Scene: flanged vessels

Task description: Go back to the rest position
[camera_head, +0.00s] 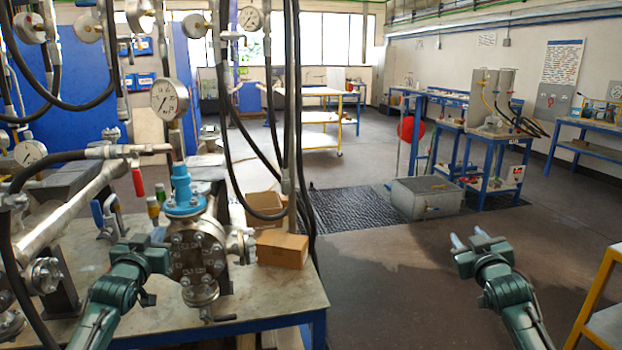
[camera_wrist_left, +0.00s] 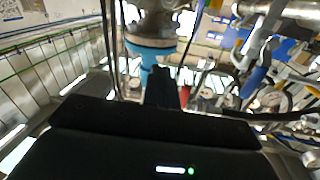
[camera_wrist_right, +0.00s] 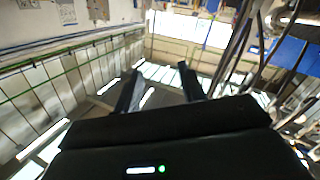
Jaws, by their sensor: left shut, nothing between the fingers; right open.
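My left gripper (camera_head: 158,244) is shut and empty, just left of the flanged vessel (camera_head: 198,250) on the workbench. I cannot tell whether it touches the vessel. In the left wrist view its closed fingers (camera_wrist_left: 166,88) stand in front of the vessel's blue collar (camera_wrist_left: 150,46). My right gripper (camera_head: 468,240) is open and empty over the floor, well right of the bench. In the right wrist view its two fingers (camera_wrist_right: 160,90) stand apart with nothing between them.
A cardboard box (camera_head: 282,249) sits on the bench (camera_head: 265,306) right of the vessel. Black hoses hang above it. A pressure gauge (camera_head: 170,97) rises behind. A yellow-framed table (camera_head: 605,310) stands at lower right. Floor between bench and that table is clear.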

